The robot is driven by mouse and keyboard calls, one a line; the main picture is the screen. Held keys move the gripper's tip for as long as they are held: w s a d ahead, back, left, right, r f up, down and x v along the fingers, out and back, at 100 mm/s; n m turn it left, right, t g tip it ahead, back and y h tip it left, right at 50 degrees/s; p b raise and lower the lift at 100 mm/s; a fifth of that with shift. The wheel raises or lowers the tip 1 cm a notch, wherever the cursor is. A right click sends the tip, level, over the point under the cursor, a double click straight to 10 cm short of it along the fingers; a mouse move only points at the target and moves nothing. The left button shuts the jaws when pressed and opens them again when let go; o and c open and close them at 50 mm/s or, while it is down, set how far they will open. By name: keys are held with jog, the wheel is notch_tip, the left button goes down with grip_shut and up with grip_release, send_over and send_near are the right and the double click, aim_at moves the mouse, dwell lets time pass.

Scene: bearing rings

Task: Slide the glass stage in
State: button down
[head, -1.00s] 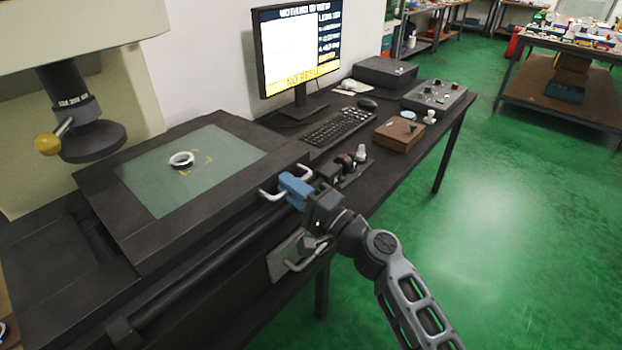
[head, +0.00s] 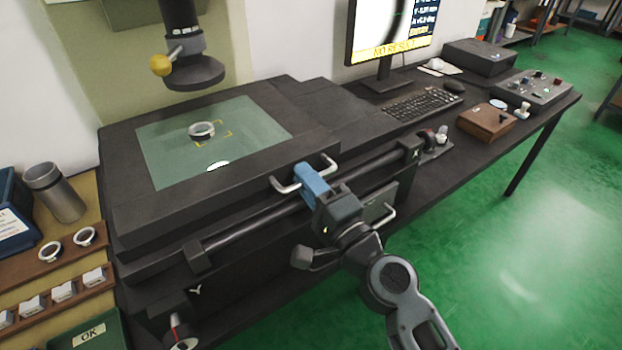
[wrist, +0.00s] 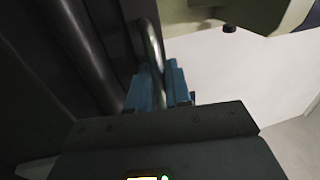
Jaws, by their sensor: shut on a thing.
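The glass stage is a pale green pane (head: 165,160) in a wide dark frame (head: 225,208), below the lens column (head: 195,74). A metal bearing ring (head: 202,131) lies on the glass near yellow corner marks. A bright spot shows on the pane in front of the ring. A metal bar handle (head: 283,188) stands out from the frame's front edge. My gripper (head: 310,182), with blue fingers, is shut on this handle. In the wrist view the fingers (wrist: 160,88) sit on both sides of the handle bar (wrist: 152,42).
A dark rail (head: 260,230) runs along the machine's front. A second metal handle (head: 384,217) is low by my wrist. The monitor (head: 390,30), keyboard (head: 422,104) and wooden box (head: 486,121) are right. A rack with rings (head: 50,251) and a green OK bin (head: 95,335) are left.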

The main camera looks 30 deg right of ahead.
jog(key=shift+a, duration=0.2)
jog(key=c, duration=1.2)
grip_release()
jog(key=shift+c, duration=0.2)
jog(key=shift+f, duration=0.1)
jog(key=s+f+b, duration=0.1)
jog(key=s+b, duration=0.2)
jog(key=s, duration=0.4)
jog(key=shift+s+d+f+b, duration=0.15)
jog(key=shift+s+b, duration=0.2)
jog(key=shift+b, duration=0.05)
